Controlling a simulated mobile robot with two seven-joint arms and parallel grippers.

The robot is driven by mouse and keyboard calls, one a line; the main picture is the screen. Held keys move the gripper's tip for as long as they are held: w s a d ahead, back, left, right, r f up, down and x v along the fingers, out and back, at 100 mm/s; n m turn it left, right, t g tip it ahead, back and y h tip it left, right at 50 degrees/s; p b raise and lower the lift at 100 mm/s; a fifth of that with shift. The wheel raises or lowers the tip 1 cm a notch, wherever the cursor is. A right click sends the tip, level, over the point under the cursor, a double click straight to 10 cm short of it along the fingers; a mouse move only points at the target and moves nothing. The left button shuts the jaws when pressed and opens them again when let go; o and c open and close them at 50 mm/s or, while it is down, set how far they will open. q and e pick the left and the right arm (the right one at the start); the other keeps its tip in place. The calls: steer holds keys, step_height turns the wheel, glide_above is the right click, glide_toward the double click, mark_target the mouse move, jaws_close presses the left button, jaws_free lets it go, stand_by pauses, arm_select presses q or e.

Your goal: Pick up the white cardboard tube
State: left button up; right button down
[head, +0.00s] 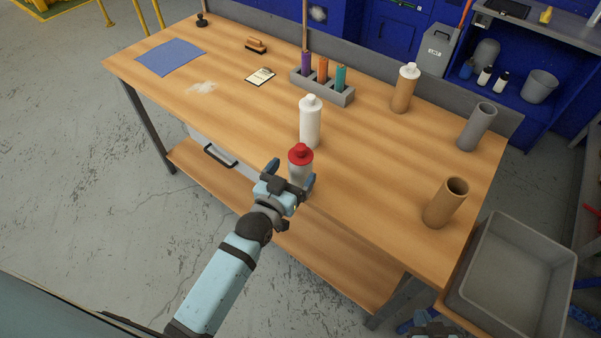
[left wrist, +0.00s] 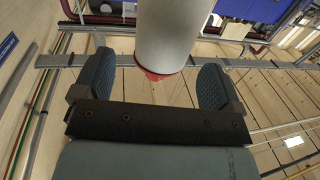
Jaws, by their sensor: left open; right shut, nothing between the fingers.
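In the left wrist view, a white cylinder (left wrist: 172,35) with a red end lies between and beyond the open fingers (left wrist: 158,85); contact is not visible. My right gripper (head: 435,328) is shut and empty, partly cut off at the bottom edge.
A brown tube with a white cap (head: 403,90), a grey tube (head: 477,128) and an open brown tube (head: 446,204) stand to the right. A grey bin (head: 510,278) is at the lower right.

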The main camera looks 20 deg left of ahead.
arm_select(q)
steer(key=w, duration=0.3)
steer(key=w+p, duration=0.1)
steer(key=w, duration=0.1)
steer(key=shift+w+d+f, duration=0.15)
steer(key=shift+d+f, duration=0.1)
steer(key=shift+f, duration=0.1)
steer(key=shift+c, duration=0.3)
steer(key=c, duration=1.2)
steer(key=shift+c, duration=0.2)
steer(key=shift+r, duration=0.2)
